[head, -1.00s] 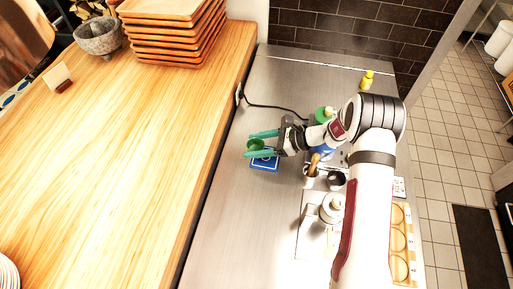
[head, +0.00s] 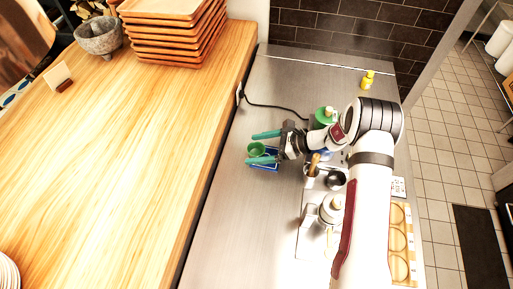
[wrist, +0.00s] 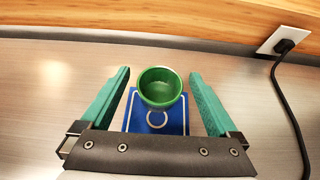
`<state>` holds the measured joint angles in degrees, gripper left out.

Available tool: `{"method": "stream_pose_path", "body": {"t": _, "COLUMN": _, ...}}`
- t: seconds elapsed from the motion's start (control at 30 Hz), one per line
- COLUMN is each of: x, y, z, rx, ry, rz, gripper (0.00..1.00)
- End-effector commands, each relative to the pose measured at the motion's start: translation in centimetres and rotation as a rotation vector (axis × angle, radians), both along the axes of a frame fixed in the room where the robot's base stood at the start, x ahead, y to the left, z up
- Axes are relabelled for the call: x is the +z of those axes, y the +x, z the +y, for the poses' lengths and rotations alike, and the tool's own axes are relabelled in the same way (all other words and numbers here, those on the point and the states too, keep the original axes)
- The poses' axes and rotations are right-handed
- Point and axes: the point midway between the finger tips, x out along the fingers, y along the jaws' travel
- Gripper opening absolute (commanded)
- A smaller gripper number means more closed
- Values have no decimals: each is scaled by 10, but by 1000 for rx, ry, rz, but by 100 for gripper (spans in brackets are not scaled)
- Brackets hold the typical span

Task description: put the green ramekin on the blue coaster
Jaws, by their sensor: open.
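The green ramekin (wrist: 160,87) sits on the far part of the blue coaster (wrist: 177,122), upright as far as I can see. In the head view the ramekin (head: 256,149) is at the left side of the coaster (head: 266,166). My gripper (head: 264,147) is open, its teal fingers on either side of the ramekin. In the wrist view there is a gap between the ramekin and each finger of my gripper (wrist: 160,84). The near edge of the coaster is hidden behind the gripper body.
A black cord runs from a wall outlet (wrist: 284,40) at the counter's back. A green-topped container (head: 325,116), a dark bowl (head: 336,180) and a bottle (head: 332,208) stand right of my gripper. The steel counter (head: 225,215) in front is clear.

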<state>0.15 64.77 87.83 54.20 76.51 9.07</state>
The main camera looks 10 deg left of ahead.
Motion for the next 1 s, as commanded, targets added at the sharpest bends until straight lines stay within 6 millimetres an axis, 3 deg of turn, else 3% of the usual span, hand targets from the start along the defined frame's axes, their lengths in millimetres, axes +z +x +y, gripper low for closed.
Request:
{"method": "stream_pose_path", "body": {"t": 0.1, "x": 14, "y": 2, "z": -26, "rx": -6, "ry": 0, "rz": -2, "gripper": 96}}
{"method": "stream_pose_path", "body": {"t": 0.3, "x": 64, "y": 1, "z": -23, "rx": 0, "ry": -1, "rz": -4, "gripper": 96}}
{"method": "stream_pose_path", "body": {"t": 0.4, "x": 77, "y": 1, "z": -23, "rx": -1, "ry": -1, "rz": -3, "gripper": 96}}
{"method": "stream_pose_path", "body": {"t": 0.57, "x": 83, "y": 0, "z": -23, "rx": 0, "ry": -2, "rz": -1, "gripper": 96}}
{"method": "stream_pose_path", "body": {"t": 0.67, "x": 102, "y": -12, "z": -25, "rx": 49, "ry": -33, "rz": -42, "gripper": 96}}
{"method": "stream_pose_path", "body": {"t": 0.77, "x": 147, "y": -55, "z": -35, "rx": 193, "ry": -134, "rz": -152, "gripper": 96}}
{"method": "stream_pose_path", "body": {"t": 0.9, "x": 202, "y": -155, "z": -69, "rx": 474, "ry": -357, "rz": -355, "gripper": 96}}
{"method": "stream_pose_path", "body": {"t": 1.0, "x": 214, "y": -226, "z": -102, "rx": 665, "ry": -531, "rz": -483, "gripper": 96}}
